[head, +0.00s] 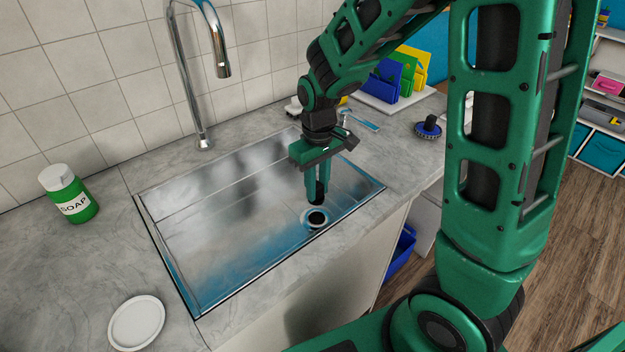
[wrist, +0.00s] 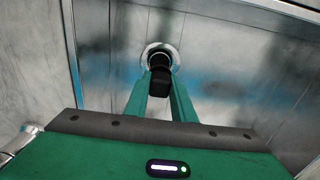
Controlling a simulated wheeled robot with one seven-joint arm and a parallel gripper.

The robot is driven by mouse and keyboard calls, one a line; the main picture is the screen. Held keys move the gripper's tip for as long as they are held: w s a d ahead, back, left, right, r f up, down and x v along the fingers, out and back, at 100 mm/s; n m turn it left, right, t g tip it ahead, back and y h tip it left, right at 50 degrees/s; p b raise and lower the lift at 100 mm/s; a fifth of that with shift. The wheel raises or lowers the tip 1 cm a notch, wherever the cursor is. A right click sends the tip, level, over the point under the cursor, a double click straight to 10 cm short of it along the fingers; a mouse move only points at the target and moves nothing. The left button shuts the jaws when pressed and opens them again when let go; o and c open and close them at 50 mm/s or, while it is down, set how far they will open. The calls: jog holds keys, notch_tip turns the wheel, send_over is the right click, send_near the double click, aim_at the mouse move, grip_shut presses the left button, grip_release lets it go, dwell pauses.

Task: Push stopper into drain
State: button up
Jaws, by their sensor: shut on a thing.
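The sink (head: 225,235) is a shallow steel basin set in the marble counter. The round drain (head: 305,217) has a pale metal ring and a dark centre, near the sink's front right edge; the ring also shows in the wrist view (wrist: 146,54). My green gripper (head: 318,194) points down over the drain, its fingers shut on a small black stopper (wrist: 160,79). The stopper lines up with the drain in both views. The fingers partly hide it, and I cannot tell whether its lower end is inside the drain opening.
A chrome faucet (head: 187,90) arches over the back of the sink. A green soap bottle (head: 69,194) and a white plate (head: 137,323) are on the left counter. A dark scrub brush (head: 429,127) and a rack of coloured boards (head: 397,78) stand right.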

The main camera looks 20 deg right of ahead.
aim_at(318, 203)
jog(key=shift+s, duration=0.1)
dwell(0.3)
jog(key=shift+f, duration=3.05)
jog(key=shift+d, duration=0.1)
jog(key=shift+f, duration=1.3)
dwell(2.2)
jog(key=o, duration=1.6)
